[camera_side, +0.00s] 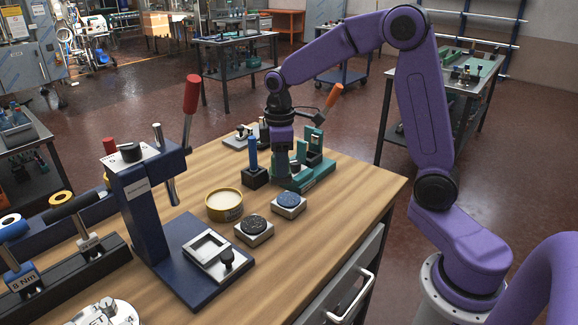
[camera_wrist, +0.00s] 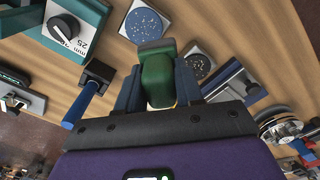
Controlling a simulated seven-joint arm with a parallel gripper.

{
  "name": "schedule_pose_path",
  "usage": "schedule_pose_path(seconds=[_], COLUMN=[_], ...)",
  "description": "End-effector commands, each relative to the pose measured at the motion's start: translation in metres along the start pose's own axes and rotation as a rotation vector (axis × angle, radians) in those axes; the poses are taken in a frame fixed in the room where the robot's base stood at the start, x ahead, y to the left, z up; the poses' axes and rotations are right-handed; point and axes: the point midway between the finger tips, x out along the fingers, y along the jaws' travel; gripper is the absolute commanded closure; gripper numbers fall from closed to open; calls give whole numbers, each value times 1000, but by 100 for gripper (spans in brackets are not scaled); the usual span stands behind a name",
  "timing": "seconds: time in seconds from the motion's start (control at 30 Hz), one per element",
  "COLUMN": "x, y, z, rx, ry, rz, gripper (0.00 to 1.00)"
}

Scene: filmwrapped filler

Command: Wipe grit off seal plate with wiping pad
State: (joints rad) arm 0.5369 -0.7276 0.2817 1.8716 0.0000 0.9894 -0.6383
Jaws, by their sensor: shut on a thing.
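My gripper (camera_wrist: 158,82) is shut on a green block-like thing (camera_wrist: 155,60), probably the wiping pad, held between its two blue fingers. In the side view, my gripper (camera_side: 283,172) is low beside the green fixture, and the held thing is hidden there. Two square pale blocks carry round discs, one blue (camera_side: 289,200) and one dark (camera_side: 254,226). In the wrist view, a blue disc (camera_wrist: 143,24) and a grey-blue disc (camera_wrist: 197,66) show pale specks like grit. I cannot tell which surface is the seal plate. Both discs are apart from the held thing.
A blue press (camera_side: 150,215) with a red-handled lever stands at the left; its base holds a square pale frame (camera_side: 205,246). A yellow tin (camera_side: 224,205), a black holder with a blue handle (camera_side: 254,175) and a green fixture (camera_side: 318,172) stand nearby. The wooden table's right front is clear.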

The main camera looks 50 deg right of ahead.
Motion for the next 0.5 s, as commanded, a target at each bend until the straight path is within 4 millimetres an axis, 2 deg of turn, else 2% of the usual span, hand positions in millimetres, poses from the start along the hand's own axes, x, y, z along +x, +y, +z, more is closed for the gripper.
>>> schedule_pose_path(seconds=[0.17, 0.5], x=[8, 38], y=[1, 0], z=[0, 0], rx=[2, 2], ry=[0, -1], rz=[0, -1], gripper=[88, 88])
